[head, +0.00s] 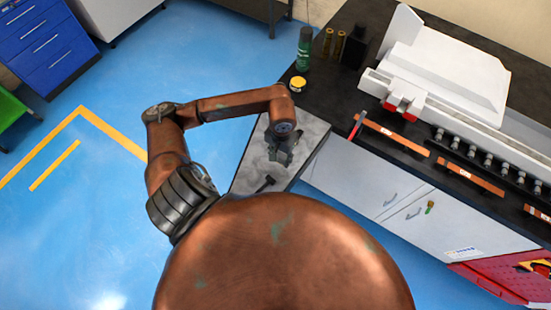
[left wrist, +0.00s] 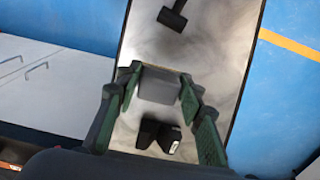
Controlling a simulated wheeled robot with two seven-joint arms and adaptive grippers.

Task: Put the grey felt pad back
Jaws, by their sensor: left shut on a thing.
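My left gripper (head: 281,152) is over a grey, smudged metal-topped table (head: 312,132) beside the black bench. In the left wrist view, its green-padded fingers (left wrist: 160,80) are shut on a small grey block-like piece, which looks like the grey felt pad (left wrist: 158,88). The fingers sit on either side of it. I cannot tell whether the pad touches the tabletop. In the head view the pad cannot be made out against the gripper. My right gripper is not in view.
A black mallet (head: 265,184) lies on the table; it also shows in the left wrist view (left wrist: 173,16). A dark object (left wrist: 158,136) is near the gripper. On the bench stand a green can (head: 303,50), a yellow-lidded tin (head: 298,84) and a white machine (head: 440,75).

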